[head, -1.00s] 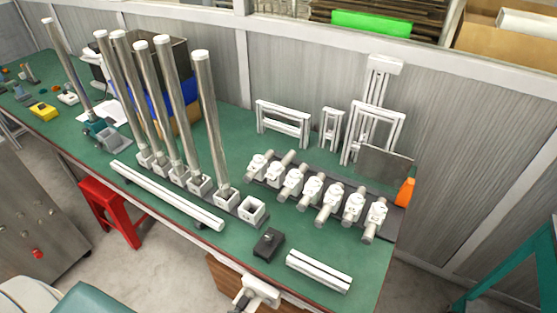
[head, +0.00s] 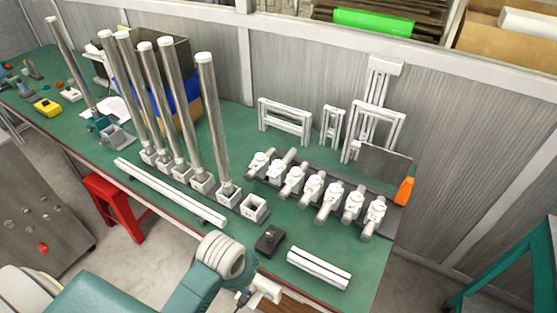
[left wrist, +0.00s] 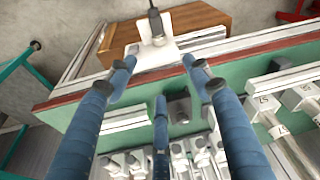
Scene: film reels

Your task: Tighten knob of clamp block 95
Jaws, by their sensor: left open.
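A row of white clamp blocks (head: 312,185) with metal rods through them sits on a dark strip at the right of the green bench. I cannot read any number on them, so I cannot tell which is block 95. In the left wrist view, several clamp blocks (left wrist: 200,150) show at the bottom, partly behind the fingers. My left gripper (left wrist: 158,75) has its blue fingers spread open and empty above the bench's front edge. In the head view only my left arm's wrist shows, in front of the bench; its fingers are hidden. My right gripper is not in view.
A dark block with a knob (head: 269,239) and white rails (head: 318,268) lie near the front edge. Tall metal poles (head: 212,120) stand in white sockets to the left. White frames (head: 284,122) and an orange bottle (head: 404,190) are behind and beside the blocks.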

